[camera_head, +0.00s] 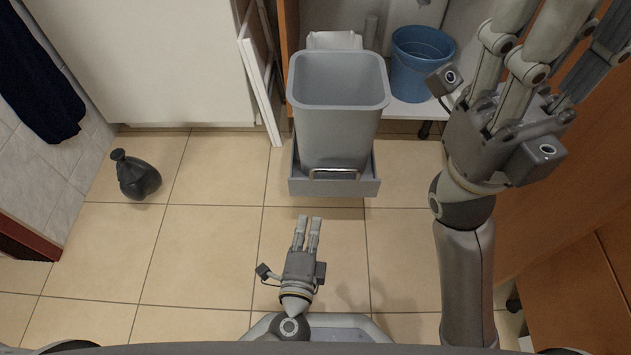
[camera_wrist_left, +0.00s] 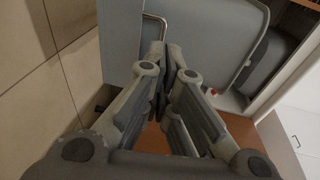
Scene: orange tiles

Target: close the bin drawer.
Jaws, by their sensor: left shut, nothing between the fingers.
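The bin drawer (camera_head: 295,186) is a low grey tray pulled out of the cabinet over the tiled floor. A tall grey bin (camera_head: 338,120) stands in it. A silver bar handle (camera_head: 336,170) is on the drawer front; it also shows in the left wrist view (camera_wrist_left: 155,18). My left gripper (camera_head: 308,219) is shut and empty, with its fingertips just in front of the drawer, pointing at it. In the left wrist view, the closed fingers (camera_wrist_left: 165,72) appear just below the handle. My right gripper (camera_head: 548,30) is raised at upper right; its fingertips are cut off by the frame.
A blue bucket (camera_head: 418,62) stands on a white shelf to the right of the bin. A white cabinet door (camera_head: 260,85) stands open to the left. A dark vase-like object (camera_head: 136,177) is on the floor at left. Wooden cabinets (camera_head: 560,215) line the right. Tiles before the drawer are clear.

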